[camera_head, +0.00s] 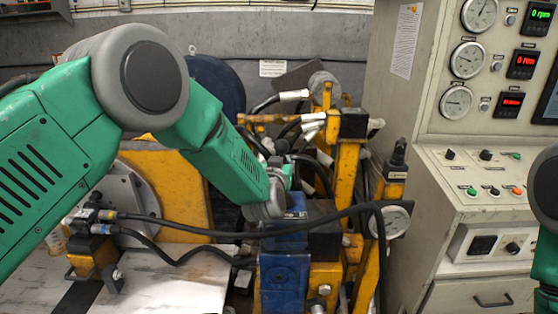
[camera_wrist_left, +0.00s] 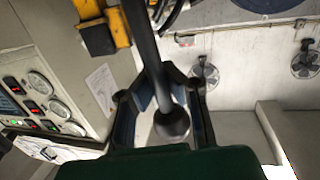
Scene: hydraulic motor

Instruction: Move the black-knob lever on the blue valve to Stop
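The blue valve (camera_head: 284,280) stands low in the middle of the head view, in front of the yellow frame. My left gripper (camera_head: 290,207) is at its top, and my wrist hides the lever in that view. In the left wrist view the lever's dark rod (camera_wrist_left: 143,35) runs down from the top edge to its round black knob (camera_wrist_left: 173,123). The knob lies between the two fingers of my left gripper (camera_wrist_left: 163,75), close to the palm. The fingertips lean in on both sides of the rod; whether they touch it is unclear. My right gripper is out of view.
Black hoses (camera_head: 330,214) cross in front of the valve. A pressure gauge (camera_head: 396,221) and yellow uprights (camera_head: 346,175) stand close on the right. A control cabinet (camera_head: 470,170) with dials and red displays fills the right side.

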